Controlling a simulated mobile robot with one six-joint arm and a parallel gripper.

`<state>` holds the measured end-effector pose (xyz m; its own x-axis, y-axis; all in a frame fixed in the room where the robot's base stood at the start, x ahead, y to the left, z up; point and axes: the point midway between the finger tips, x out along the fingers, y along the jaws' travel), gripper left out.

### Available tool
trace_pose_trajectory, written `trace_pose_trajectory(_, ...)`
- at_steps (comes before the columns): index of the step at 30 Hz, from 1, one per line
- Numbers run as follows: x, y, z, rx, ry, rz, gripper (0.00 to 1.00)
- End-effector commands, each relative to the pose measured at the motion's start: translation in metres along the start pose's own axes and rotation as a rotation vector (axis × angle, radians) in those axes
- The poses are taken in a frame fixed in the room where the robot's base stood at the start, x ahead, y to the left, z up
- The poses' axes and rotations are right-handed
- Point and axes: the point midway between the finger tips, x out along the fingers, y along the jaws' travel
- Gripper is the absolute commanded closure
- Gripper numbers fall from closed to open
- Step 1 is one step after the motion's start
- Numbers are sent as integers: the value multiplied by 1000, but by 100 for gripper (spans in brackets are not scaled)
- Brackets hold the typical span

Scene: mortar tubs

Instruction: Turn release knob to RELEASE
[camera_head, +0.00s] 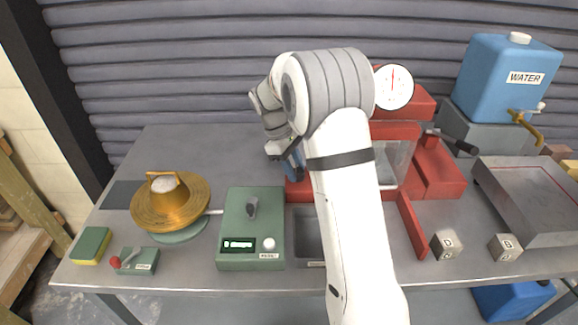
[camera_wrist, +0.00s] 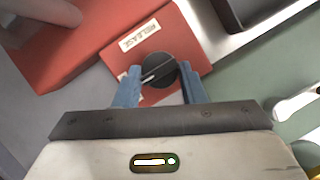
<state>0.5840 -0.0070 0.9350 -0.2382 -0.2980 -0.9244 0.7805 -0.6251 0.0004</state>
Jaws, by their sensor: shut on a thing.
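The release knob (camera_wrist: 158,70) is a round black knob with a pale pointer line, set on a red block (camera_wrist: 180,40) in the wrist view. A white label reading RELEASE (camera_wrist: 140,35) is on the red block, above and left of the knob. The pointer line points toward the lower left, not at the label. My gripper (camera_wrist: 158,88) has its two blue fingers on either side of the knob, shut on it. In the head view my gripper (camera_head: 292,165) reaches down at the red machine's base; my arm hides much of that machine and the knob.
A dark grey tray (camera_head: 305,235) lies beside the box. Two lettered cubes, a metal tray (camera_head: 545,230) and a blue WATER tank (camera_head: 500,80) are at the right.

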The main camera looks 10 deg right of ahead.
Motion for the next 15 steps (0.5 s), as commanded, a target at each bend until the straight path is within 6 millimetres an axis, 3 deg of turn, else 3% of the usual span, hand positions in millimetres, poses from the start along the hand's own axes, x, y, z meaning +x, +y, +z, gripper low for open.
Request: trace_pose_trajectory(15,0,4,5,149,-8,-57,86)
